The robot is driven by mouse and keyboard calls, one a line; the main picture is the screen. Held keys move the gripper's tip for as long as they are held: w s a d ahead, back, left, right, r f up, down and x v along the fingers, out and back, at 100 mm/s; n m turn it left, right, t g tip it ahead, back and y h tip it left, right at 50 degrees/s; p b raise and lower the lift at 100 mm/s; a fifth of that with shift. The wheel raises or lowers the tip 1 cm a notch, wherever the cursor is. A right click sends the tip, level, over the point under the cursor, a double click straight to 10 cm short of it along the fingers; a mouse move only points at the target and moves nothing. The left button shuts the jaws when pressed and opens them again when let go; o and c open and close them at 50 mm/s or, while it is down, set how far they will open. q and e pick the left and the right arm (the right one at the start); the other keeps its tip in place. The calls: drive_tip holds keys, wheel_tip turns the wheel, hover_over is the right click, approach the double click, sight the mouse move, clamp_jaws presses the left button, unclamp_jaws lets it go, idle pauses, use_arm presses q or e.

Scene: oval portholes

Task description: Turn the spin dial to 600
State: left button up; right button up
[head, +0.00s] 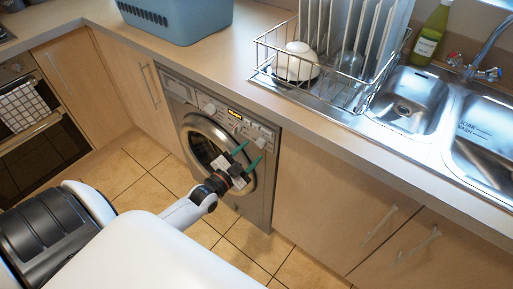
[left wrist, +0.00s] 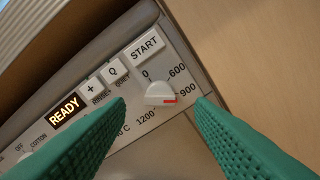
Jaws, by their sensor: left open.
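The spin dial (left wrist: 160,93) is a small pale knob with a red mark, on the washing machine's panel in the left wrist view. Labels 0, 600, 900 and 1200 surround it. The red mark lies nearest the 900 label (left wrist: 187,90); the 600 label (left wrist: 177,72) is above it. My left gripper (left wrist: 161,102) is open, its green fingers on either side of the dial and apart from it. In the head view, my left gripper (head: 247,156) is in front of the washing machine (head: 258,206), near the panel's right end. My right gripper is out of view.
The START button (left wrist: 145,44) and the READY display (left wrist: 65,110) are close to the dial. The countertop (head: 225,66) overhangs the machine. A dish rack (head: 262,60) and a blue basket (head: 175,20) stand on it. Tiled floor lies in front.

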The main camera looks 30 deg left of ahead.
sight(258, 146)
use_arm(q)
drive_tip(key=w, duration=0.3)
drive_tip(key=shift+w+d, duration=0.15)
drive_tip(key=shift+w, duration=0.15)
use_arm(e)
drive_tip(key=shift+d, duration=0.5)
use_arm(q)
drive_tip(key=c, duration=1)
